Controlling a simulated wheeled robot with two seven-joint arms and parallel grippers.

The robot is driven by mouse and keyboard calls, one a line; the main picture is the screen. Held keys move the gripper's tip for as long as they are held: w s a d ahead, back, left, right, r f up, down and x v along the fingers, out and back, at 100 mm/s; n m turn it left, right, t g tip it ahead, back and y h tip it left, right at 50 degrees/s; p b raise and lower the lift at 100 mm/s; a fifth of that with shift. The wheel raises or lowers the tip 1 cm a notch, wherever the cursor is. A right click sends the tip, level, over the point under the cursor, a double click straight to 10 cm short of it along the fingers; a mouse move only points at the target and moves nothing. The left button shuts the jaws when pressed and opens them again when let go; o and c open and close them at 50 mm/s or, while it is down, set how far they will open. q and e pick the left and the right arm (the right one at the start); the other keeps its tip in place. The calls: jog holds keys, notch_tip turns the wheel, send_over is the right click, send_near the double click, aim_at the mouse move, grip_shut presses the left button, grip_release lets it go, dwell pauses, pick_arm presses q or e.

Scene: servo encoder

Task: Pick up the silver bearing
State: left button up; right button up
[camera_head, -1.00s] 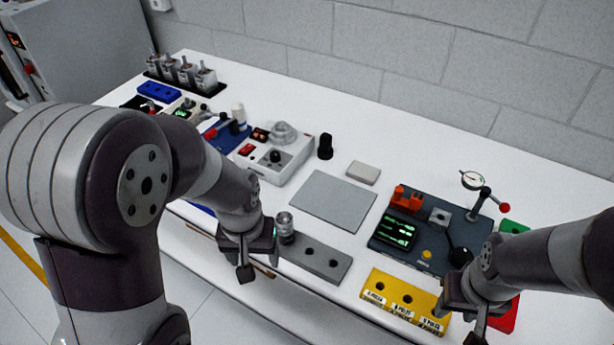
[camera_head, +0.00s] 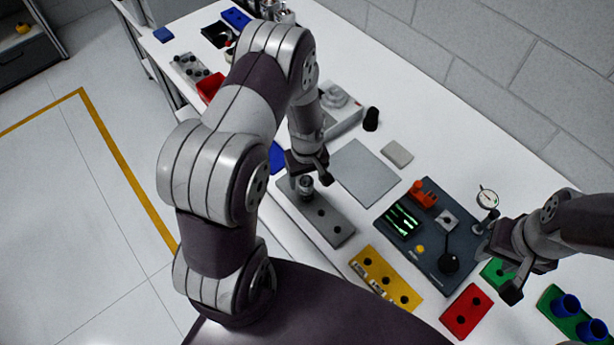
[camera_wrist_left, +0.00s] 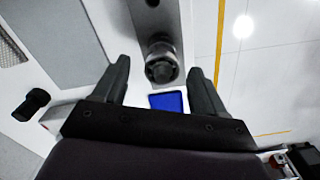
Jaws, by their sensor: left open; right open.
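The silver bearing (camera_head: 305,186) is a small metallic cylinder standing at the far left end of a grey block with holes (camera_head: 326,220). In the left wrist view the bearing (camera_wrist_left: 161,62) shows ahead of and between the two fingers. My left gripper (camera_head: 309,172) is open just above and behind the bearing in the head view. In the left wrist view its fingers (camera_wrist_left: 160,85) are spread and nothing is between their pads that I can see held. My right gripper (camera_head: 514,282) is open and empty above the table near the green and red blocks.
A grey plate (camera_head: 365,172) lies behind the grey block. A yellow block with holes (camera_head: 385,279), a dark panel with a dial gauge (camera_head: 432,228) and a red block (camera_head: 467,311) stand to the right.

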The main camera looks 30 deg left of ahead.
pick_arm(q)
jog(key=shift+f, duration=0.3)
jog(key=shift+a, duration=0.15)
jog(key=c, duration=0.6)
jog(key=shift+r, duration=0.1)
jog(key=c, duration=0.6)
jog(key=shift+o, duration=0.2)
